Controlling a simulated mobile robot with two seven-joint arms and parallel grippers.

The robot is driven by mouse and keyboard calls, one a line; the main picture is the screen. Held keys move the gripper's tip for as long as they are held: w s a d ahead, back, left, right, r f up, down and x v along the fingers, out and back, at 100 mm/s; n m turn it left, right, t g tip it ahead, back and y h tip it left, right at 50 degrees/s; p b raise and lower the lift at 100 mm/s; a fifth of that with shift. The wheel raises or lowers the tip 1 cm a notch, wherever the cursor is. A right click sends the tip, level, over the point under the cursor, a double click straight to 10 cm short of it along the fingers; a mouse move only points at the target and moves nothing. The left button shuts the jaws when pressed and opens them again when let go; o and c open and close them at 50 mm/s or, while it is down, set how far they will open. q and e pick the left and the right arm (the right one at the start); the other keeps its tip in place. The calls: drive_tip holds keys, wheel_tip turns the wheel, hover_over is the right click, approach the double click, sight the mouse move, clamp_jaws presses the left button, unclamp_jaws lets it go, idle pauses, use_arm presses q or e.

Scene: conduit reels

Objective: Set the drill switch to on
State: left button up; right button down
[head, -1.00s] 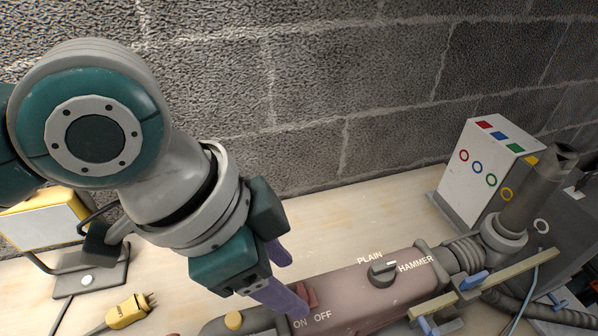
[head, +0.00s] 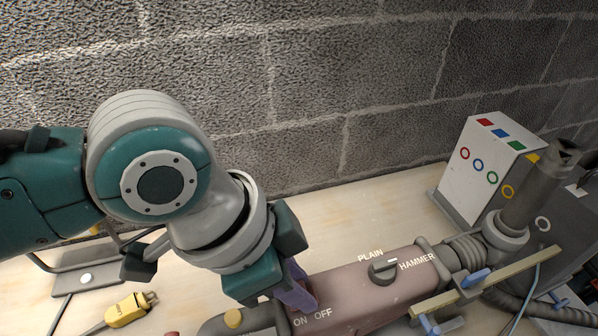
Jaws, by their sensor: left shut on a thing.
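The drill (head: 352,298) lies on the bench, with a dusty pink body and a grey collar at its right. White ON and OFF labels mark its left part, ON left of OFF. My left gripper (head: 297,292) is over this part, its purple fingers shut on the drill switch just above the labels. The fingers hide the switch, so its exact position cannot be told. A grey dial (head: 384,270) sits between PLAIN and HAMMER farther right on the drill. My right gripper is out of view.
A yellow plug (head: 128,310) lies at the lower left. A white box with coloured rings (head: 485,165) stands at the back right. A block wall closes the back.

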use_arm(q)
clamp_jaws()
idle(0.8)
drive_tip(key=shift+s+a+r+p, duration=0.2)
drive_tip(key=shift+s+a+p, duration=0.1)
drive_tip(key=shift+a+p, duration=0.5)
drive_tip(key=shift+a+f, duration=0.1)
drive_tip(key=shift+a, duration=0.05)
drive_tip(key=shift+f, duration=0.1)
drive_tip(key=o, duration=0.7)
unclamp_jaws()
drive_tip(key=shift+o, duration=0.2)
